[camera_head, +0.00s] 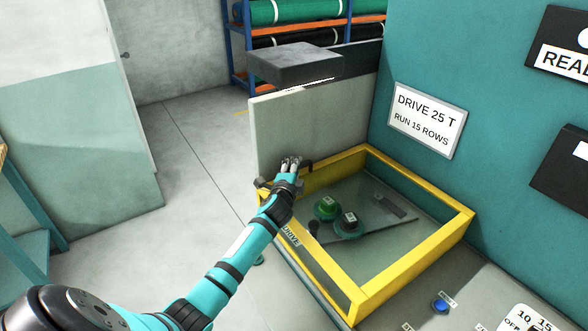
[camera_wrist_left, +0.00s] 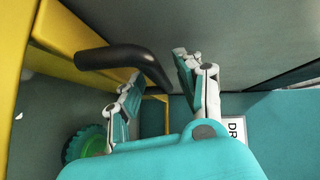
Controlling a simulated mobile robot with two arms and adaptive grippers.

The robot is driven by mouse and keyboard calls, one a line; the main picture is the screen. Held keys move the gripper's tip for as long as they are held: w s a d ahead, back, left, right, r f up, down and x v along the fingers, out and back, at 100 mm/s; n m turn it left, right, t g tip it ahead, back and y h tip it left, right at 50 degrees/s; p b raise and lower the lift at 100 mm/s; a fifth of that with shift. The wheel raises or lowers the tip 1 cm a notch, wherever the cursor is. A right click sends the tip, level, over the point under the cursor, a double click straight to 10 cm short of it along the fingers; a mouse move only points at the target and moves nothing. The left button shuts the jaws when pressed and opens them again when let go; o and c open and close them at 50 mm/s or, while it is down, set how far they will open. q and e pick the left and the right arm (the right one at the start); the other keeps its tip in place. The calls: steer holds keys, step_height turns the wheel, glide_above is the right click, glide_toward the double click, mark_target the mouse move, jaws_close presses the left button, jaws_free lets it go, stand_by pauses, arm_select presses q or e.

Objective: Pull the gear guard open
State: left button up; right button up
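The gear guard (camera_head: 420,244) is a yellow frame around a clear pane, lying shut over the gears at the foot of the teal machine. Its black bar handle (camera_head: 308,164) stands at the frame's far left corner. In the left wrist view the handle (camera_wrist_left: 122,57) bends out from the yellow frame (camera_wrist_left: 62,35). My left gripper (camera_head: 291,163) is at that corner beside the handle. Its fingers (camera_wrist_left: 157,82) are spread, with the handle's bent end near the gap between them; I cannot tell whether they touch. My right gripper is not in view.
Under the pane are a green gear (camera_head: 326,208) and a dark-hubbed gear (camera_head: 348,224). A grey panel (camera_head: 310,125) stands upright behind the guard. A sign reading DRIVE 25 T (camera_head: 427,120) hangs on the teal wall. A blue button (camera_head: 440,306) is at front right.

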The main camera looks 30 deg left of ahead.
arm_select(q)
steer(key=shift+c, duration=0.2)
steer(key=c, duration=0.7)
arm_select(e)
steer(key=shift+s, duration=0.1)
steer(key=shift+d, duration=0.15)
arm_select(q)
steer(key=shift+d, duration=0.15)
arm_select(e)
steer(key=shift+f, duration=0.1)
